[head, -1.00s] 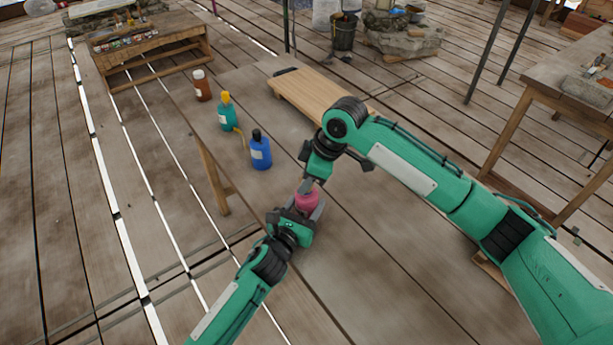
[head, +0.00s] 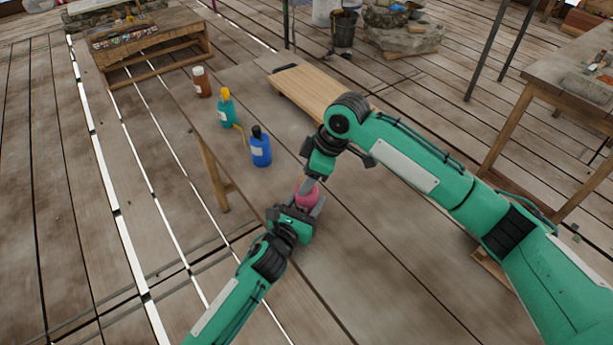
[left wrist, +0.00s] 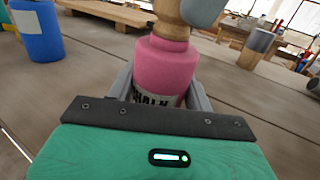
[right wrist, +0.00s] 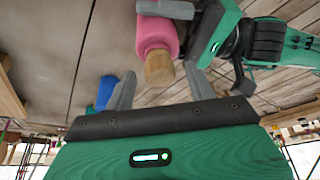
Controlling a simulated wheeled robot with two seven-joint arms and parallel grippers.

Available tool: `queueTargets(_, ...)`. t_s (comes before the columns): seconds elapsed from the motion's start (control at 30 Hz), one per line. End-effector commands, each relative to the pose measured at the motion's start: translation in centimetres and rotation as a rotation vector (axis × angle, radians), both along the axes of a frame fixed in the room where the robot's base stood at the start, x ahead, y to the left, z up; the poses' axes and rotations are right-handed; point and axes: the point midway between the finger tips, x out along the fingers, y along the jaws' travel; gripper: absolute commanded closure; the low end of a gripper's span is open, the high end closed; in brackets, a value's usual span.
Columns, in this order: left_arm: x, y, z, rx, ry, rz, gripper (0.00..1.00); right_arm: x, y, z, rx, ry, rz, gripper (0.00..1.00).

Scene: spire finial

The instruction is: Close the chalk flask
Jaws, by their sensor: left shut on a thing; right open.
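The chalk flask is a pink bottle (head: 307,199) with a label partly reading "CHALK" in the left wrist view (left wrist: 166,68). My left gripper (head: 300,208) is shut around its body and holds it upright near the table's edge. A tan wooden stopper (left wrist: 172,22) sits at the flask's neck; it also shows in the right wrist view (right wrist: 158,69). I cannot tell how deep it sits. My right gripper (head: 312,184) is above the flask, pointing down. Its fingers stand apart on either side of the stopper, with a visible gap in the right wrist view (right wrist: 162,88).
On the table stand a blue bottle with a dark cap (head: 260,149), a teal bottle with a yellow top (head: 226,108) and a brown jar (head: 202,82). A wooden board (head: 305,92) lies behind.

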Motion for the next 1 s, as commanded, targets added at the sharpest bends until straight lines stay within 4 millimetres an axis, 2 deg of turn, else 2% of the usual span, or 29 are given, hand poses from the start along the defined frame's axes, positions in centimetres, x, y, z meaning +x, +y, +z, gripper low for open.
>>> queueTargets(0.3,0.0,0.0,-0.1,0.0,0.001,0.0,0.9,-0.3,-2.5,6.2,0.0,-0.003,0.0,0.44)
queueTargets(0.5,0.0,0.0,-0.1,0.0,0.001,0.0,0.9,-0.5,-3.7,9.0,0.0,-0.001,0.001,0.44)
queueTargets(0.67,0.0,0.0,-0.1,0.0,0.001,0.0,0.9,-0.6,-4.1,10.0,0.0,0.001,0.0,0.44)
queueTargets(0.93,0.0,0.0,0.0,0.0,0.001,0.0,0.9,-0.7,-4.1,10.1,0.0,0.001,0.0,0.44)
queueTargets(0.97,0.0,0.0,0.0,0.0,0.001,0.0,0.45,-0.7,-4.1,10.1,0.0,0.001,0.0,0.44)
queueTargets(1.0,0.0,0.0,0.0,0.0,0.001,0.0,0.37,-0.7,-4.1,10.1,0.0,0.001,0.0,0.44)
